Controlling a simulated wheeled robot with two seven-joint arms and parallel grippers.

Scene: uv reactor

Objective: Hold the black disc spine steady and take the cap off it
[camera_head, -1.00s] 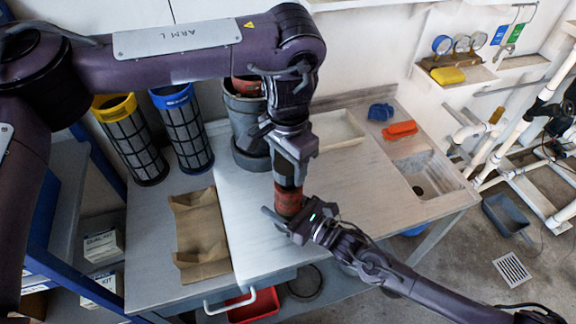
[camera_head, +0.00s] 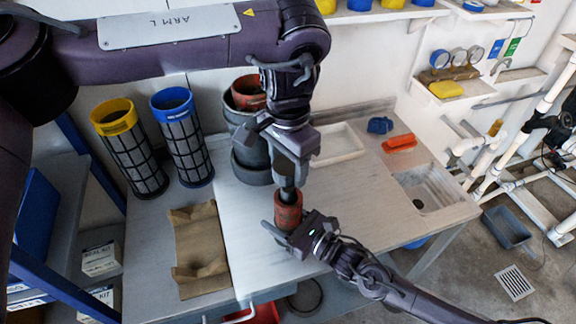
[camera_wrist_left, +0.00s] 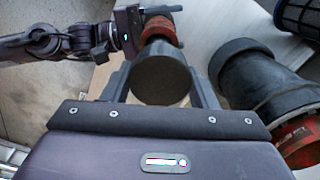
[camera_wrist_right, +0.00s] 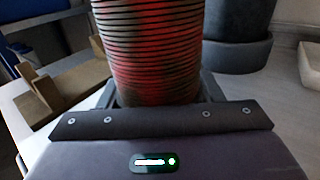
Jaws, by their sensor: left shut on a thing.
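My left gripper (camera_head: 291,172) points down and is shut on a dark grey round piece (camera_wrist_left: 160,78), its broad flat end facing the left wrist camera. Directly beyond that piece is a ringed red-and-black disc stack (camera_head: 288,210), filling the middle of the right wrist view (camera_wrist_right: 150,45). A short dark neck (camera_head: 288,191) shows between my left gripper and the stack. My right gripper (camera_head: 277,233) comes from the lower right, with a finger on either side of the stack. I cannot tell whether it clamps the stack. The stack's lower end is hidden.
A yellow-rimmed filter (camera_head: 130,150) and a blue-rimmed filter (camera_head: 182,140) stand at the table's back left. A dark grey housing (camera_head: 252,165) stands behind my left gripper. Brown cardboard (camera_head: 200,245) lies left; a white tray (camera_head: 338,143) and a sink (camera_head: 428,188) are right.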

